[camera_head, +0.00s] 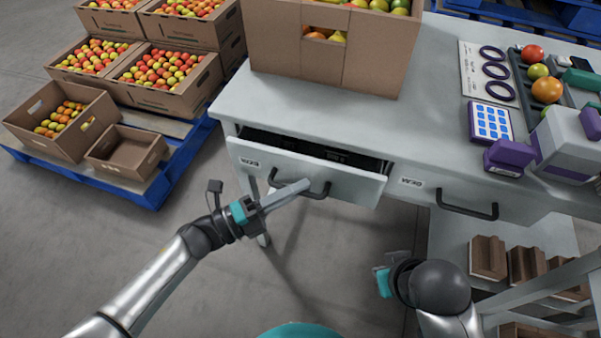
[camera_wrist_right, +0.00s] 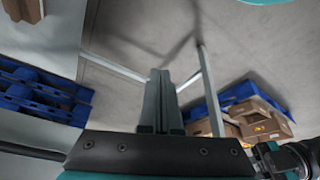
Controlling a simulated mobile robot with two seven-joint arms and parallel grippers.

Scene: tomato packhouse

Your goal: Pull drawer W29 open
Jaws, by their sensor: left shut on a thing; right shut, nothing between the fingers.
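The left drawer (camera_head: 350,186) under the grey worktop stands partly open, with a dark gap showing along its top edge. Its label is too small to read surely, so I cannot confirm it is W29. My left gripper (camera_head: 300,188) is shut on its dark bar handle (camera_head: 322,192). The fingers hide part of the handle. My right gripper (camera_head: 383,281) is low, in front of the table and apart from both drawers. The right wrist view shows its fingers (camera_wrist_right: 160,95) shut together with nothing between them.
A second drawer (camera_head: 440,196) to the right is closed, with its own handle (camera_head: 467,211). A large cardboard box (camera_head: 330,62) of fruit stands on the worktop. Crates on a blue pallet (camera_head: 150,190) are at left. A shelf (camera_head: 450,240) with small brown boxes is at lower right.

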